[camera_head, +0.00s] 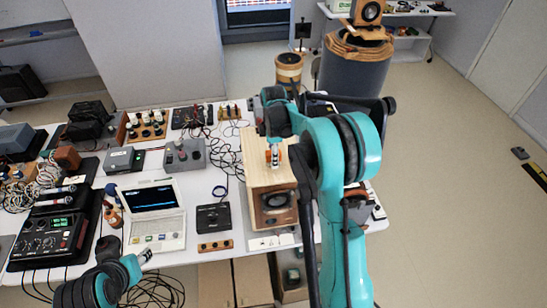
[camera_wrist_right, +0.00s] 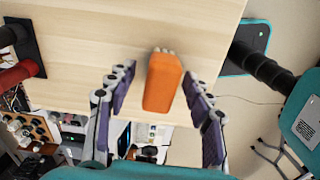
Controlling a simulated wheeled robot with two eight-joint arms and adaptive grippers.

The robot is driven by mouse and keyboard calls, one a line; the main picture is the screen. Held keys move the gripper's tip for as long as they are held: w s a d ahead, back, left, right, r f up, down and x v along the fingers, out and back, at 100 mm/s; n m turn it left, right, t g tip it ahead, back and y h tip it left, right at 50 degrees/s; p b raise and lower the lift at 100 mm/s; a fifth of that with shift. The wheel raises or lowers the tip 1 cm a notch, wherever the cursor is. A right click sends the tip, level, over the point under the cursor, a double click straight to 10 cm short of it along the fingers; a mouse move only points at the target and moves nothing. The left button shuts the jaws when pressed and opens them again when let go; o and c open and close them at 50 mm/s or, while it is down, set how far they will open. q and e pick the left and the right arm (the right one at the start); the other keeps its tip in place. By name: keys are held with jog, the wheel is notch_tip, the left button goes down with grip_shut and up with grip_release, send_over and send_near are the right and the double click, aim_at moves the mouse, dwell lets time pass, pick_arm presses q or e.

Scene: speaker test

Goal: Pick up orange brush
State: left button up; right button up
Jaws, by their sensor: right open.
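The orange brush (camera_wrist_right: 163,82) lies on the pale wooden top of a speaker box (camera_wrist_right: 85,75) in the right wrist view, its pale end pointing away from my palm. My right gripper (camera_wrist_right: 158,76) is open, with one purple-padded finger on each side of the brush and a gap on both sides. In the head view my right arm reaches over the wooden speaker box (camera_head: 256,170), and a small orange and white patch shows under the wrist.
The white table (camera_head: 160,262) is crowded. A laptop (camera_head: 155,212), a black box (camera_head: 213,217) and a mixer (camera_head: 45,240) stand left of the speaker box, with loose cables around. A barrel (camera_head: 355,75) stands behind. Open floor (camera_head: 450,200) lies to the right.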

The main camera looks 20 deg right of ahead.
grip_shut()
jog(key=shift+r, duration=0.1)
jog(key=shift+r, duration=0.6)
notch_tip(320, 180, up, 3)
jog(key=s+d+r, duration=0.6)
jog(key=s, duration=0.3)
jog(key=shift+s+d+r+b, duration=0.25)
jog(key=shift+d+r+b, duration=0.1)
jog(key=shift+d, duration=0.05)
jog(key=c, duration=0.8)
grip_release()
jog(key=c, duration=0.3)
jog(key=shift+c, duration=0.2)
